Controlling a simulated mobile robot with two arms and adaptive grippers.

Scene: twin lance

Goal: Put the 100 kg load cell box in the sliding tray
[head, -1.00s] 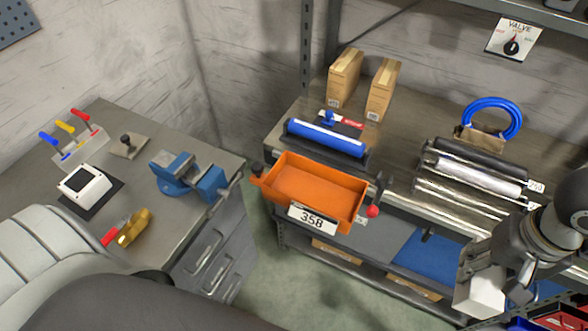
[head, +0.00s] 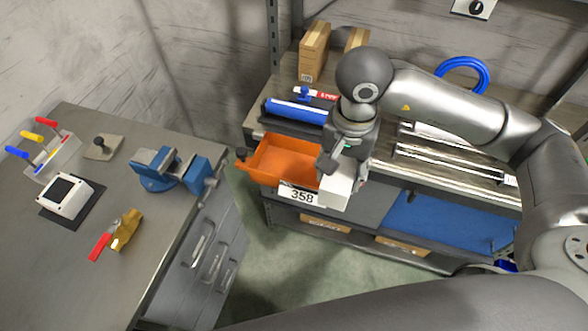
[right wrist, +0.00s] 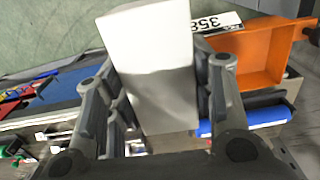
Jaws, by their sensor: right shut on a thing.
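The white load cell box (head: 339,189) hangs below my right gripper (head: 340,165) in the head view. In the right wrist view, my right gripper (right wrist: 157,95) is shut on the box (right wrist: 155,65), with a finger on each side of it. No writing shows on the faces in view. The orange sliding tray (head: 262,173) is at the front of the shelf bench, with a plate reading 358 on its front; it also shows in the right wrist view (right wrist: 245,62). The box is at the tray's right front corner and hides part of it. The tray looks empty where visible. My left gripper is not in view.
A blue roller (head: 297,112) lies behind the tray. Cardboard boxes (head: 313,52) stand at the back, and metal rollers (head: 450,165) lie to the right. A blue vise (head: 165,168) is on the left workbench (head: 75,250). Floor shows between the benches.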

